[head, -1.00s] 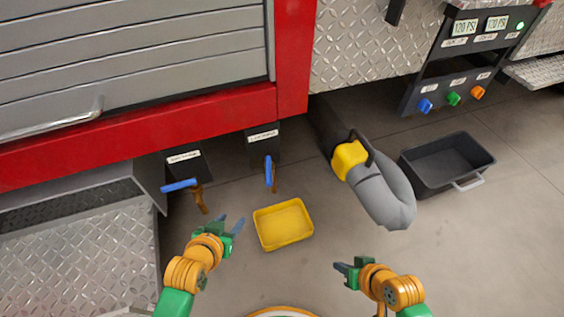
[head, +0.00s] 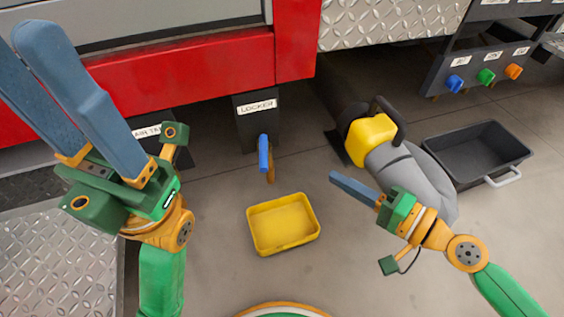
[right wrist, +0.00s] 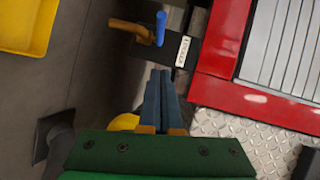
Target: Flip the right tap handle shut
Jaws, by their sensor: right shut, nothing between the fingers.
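The right tap has a blue handle (head: 263,153) and a brass body (head: 271,170), under a dark box labelled "LOCKER" (head: 257,107). The blue handle (right wrist: 161,29) and brass spout (right wrist: 130,29) also show in the right wrist view, beyond my fingertips. My right gripper (head: 335,177) is shut and empty, right of the tap and apart from it. Its closed fingers also show in the right wrist view (right wrist: 161,75). My left gripper (head: 20,45) is raised at the left, large in the head view, fingers apart and empty. It hides the left tap and part of that tap's label.
A yellow tray (head: 283,224) lies on the floor below the tap. A grey hose with a yellow collar (head: 371,139) lies behind my right gripper. A black bin (head: 478,153) stands further right. The red bumper (head: 200,75) runs above.

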